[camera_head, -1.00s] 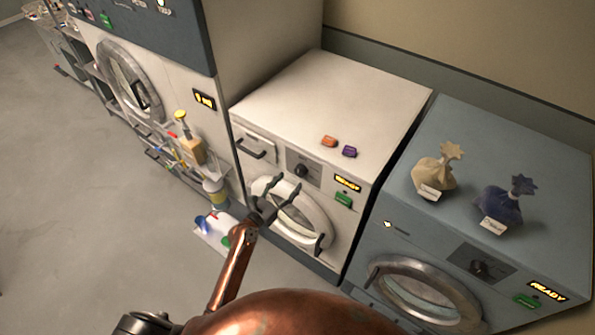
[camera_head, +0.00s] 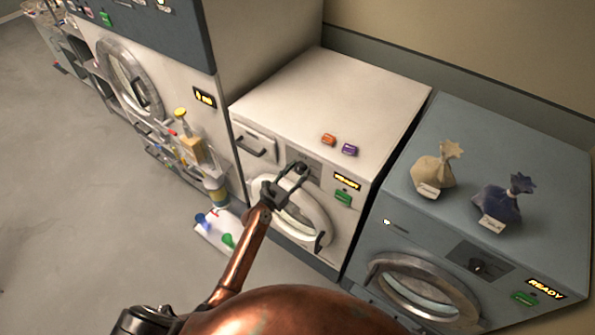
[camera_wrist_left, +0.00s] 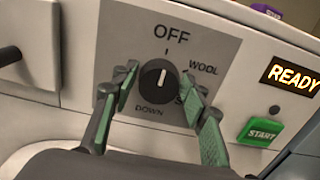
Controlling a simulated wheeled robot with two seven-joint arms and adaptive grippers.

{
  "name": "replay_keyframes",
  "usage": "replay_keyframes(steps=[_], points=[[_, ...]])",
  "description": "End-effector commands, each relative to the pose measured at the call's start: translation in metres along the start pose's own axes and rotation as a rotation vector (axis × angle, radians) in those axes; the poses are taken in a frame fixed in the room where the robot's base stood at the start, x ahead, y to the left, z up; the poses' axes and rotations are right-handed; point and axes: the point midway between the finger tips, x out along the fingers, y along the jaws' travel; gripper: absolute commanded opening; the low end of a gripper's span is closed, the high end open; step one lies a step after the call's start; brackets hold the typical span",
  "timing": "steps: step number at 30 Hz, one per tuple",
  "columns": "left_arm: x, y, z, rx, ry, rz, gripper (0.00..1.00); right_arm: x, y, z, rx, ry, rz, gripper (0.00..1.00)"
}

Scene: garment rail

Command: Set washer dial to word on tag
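The white washer (camera_head: 345,95) stands in the middle of the head view, its round door below the panel. Its dark dial (camera_wrist_left: 159,79) is a round knob with a white mark, which seems to point up towards OFF. WOOL and DOWN are readable around it; an S word is partly hidden by a finger. My left gripper (camera_head: 290,180) is at the dial, its fingers (camera_wrist_left: 159,90) open on both sides of the knob, with gaps visible. A beige bag (camera_head: 435,170) and a blue bag (camera_head: 500,205) carry white tags too small to read. My right gripper is not in view.
A blue-grey machine (camera_head: 540,150) stands to the right with the bags on top. A green START button (camera_wrist_left: 261,131) and READY display (camera_wrist_left: 291,76) sit right of the dial. Orange (camera_head: 329,139) and purple (camera_head: 349,149) blocks lie on the washer top. Bottles stand left.

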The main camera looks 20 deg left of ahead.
Motion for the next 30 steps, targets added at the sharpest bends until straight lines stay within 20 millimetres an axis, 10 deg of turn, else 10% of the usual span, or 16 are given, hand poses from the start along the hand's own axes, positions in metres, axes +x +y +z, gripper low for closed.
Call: replay_keyframes(steps=[12,30], points=[[-0.0002,0.0002,-0.0001,0.0,0.0,0.0,0.12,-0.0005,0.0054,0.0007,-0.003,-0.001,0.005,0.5],[-0.0001,-0.0016,-0.0006,0.244,0.0,-0.001,0.12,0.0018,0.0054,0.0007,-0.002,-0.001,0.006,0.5]])
